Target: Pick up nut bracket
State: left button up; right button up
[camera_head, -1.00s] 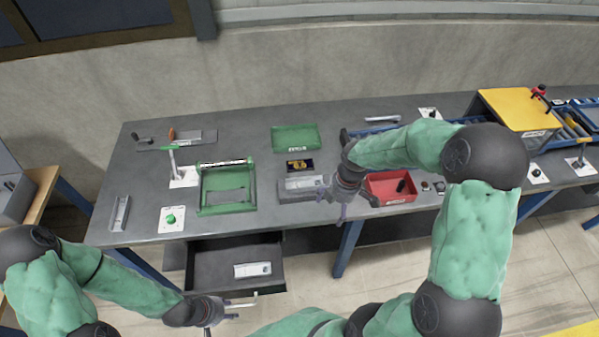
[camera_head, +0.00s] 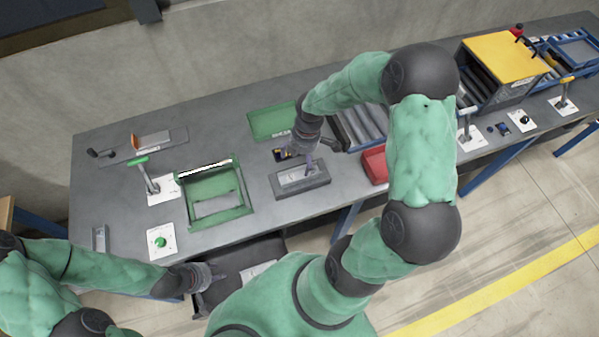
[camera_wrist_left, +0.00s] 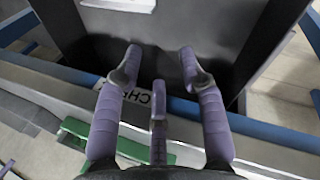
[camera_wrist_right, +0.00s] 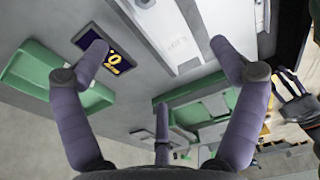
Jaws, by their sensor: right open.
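A pale metal bracket (camera_head: 298,175), which looks like the nut bracket, lies in a dark grey block fixture (camera_head: 318,185) near the table's front edge. It also shows in the right wrist view (camera_wrist_right: 172,34). My right gripper (camera_head: 308,166) points down over the fixture. Its fingers (camera_wrist_right: 157,47) are spread with nothing between them, and the bracket lies beyond them, apart from the tips. My left gripper (camera_head: 216,280) is by the open drawer (camera_head: 232,262); its fingers (camera_wrist_left: 161,54) are spread and empty. A similar pale part (camera_wrist_left: 128,4) lies in the drawer.
A green frame fixture (camera_head: 247,210) stands left of the block. A green tray (camera_head: 268,122) is behind it. A small display (camera_head: 281,155) is partly hidden by my right gripper. A red bin (camera_head: 374,165) stands to the right.

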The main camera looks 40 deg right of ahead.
aim_at(298, 173)
jog(key=shift+a+f, duration=0.1)
jog(key=shift+f, duration=0.65)
jog(key=shift+a+f+b, duration=0.15)
jog(key=shift+f+b, duration=0.1)
jog(key=shift+f, duration=1.1)
jog(key=shift+a+f+b, duration=0.1)
jog(key=shift+f+b, duration=0.1)
jog(key=shift+f, duration=1.1)
jog(key=c, duration=1.5)
jog(key=shift+o, duration=0.2)
jog(key=shift+r, duration=0.1)
jog(key=shift+r, duration=0.1)
